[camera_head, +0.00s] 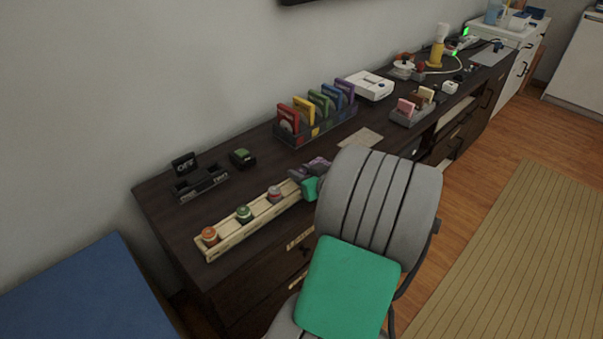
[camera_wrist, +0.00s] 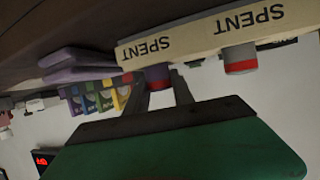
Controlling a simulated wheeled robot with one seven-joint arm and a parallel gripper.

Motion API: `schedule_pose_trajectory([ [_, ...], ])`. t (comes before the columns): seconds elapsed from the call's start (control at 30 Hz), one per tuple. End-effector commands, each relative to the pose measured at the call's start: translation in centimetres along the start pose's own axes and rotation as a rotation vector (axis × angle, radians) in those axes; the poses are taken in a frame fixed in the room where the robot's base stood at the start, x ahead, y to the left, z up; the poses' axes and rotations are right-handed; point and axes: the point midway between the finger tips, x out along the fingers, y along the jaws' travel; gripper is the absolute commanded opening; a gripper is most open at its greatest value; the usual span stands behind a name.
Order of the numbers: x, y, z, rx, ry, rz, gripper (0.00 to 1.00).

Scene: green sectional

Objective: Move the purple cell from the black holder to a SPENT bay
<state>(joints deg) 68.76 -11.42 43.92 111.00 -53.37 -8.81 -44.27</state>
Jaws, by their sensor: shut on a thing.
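My gripper (camera_head: 298,178) is at the right end of a pale wooden rack (camera_head: 232,243). In the wrist view, which is upside down, the rack (camera_wrist: 200,35) carries two SPENT labels. There my gripper (camera_wrist: 158,84) is shut on the purple cell (camera_wrist: 157,74), which has a red band. The cell is upright, at the bay behind one SPENT label; its lower end is hidden by the rack's front wall, so I cannot tell whether it is seated. A greyish cell with a red band (camera_wrist: 240,57) stands in the neighbouring SPENT bay. A black holder (camera_head: 200,184) is at the desk's left end.
Orange (camera_head: 209,236), green (camera_head: 243,213) and reddish (camera_head: 275,193) topped cells stand along the rack. A purple object (camera_head: 319,164) lies close behind my gripper.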

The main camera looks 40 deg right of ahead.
Motion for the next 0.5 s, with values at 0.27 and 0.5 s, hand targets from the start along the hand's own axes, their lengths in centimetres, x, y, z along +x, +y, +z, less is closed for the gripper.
schedule_pose_trajectory([
  [0.27,0.13,0.02,0.32,-0.001,0.001,0.000,0.00],
  [0.5,0.06,0.01,0.21,0.000,0.000,0.000,0.47],
])
